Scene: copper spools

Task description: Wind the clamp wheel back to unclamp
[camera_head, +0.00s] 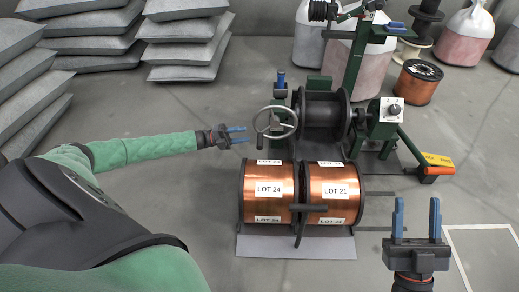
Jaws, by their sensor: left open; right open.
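The clamp wheel (262,123) is a grey spoked handwheel with a dark handle, on the left side of the green winding machine. It stands at the left end of an empty black spool (325,112). My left gripper (240,135) has blue fingers pointing right, open and empty, a little left of the wheel; I cannot tell whether it touches it, but it appears apart. My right gripper (417,220) is at the lower right, its two blue fingers apart and pointing up, with nothing between them.
Two copper spools, LOT 24 (268,206) and LOT 21 (334,207), lie in front of the machine on a grey plate (296,246). Another copper spool (418,83) stands behind. Stacked grey bags (187,52) are back left.

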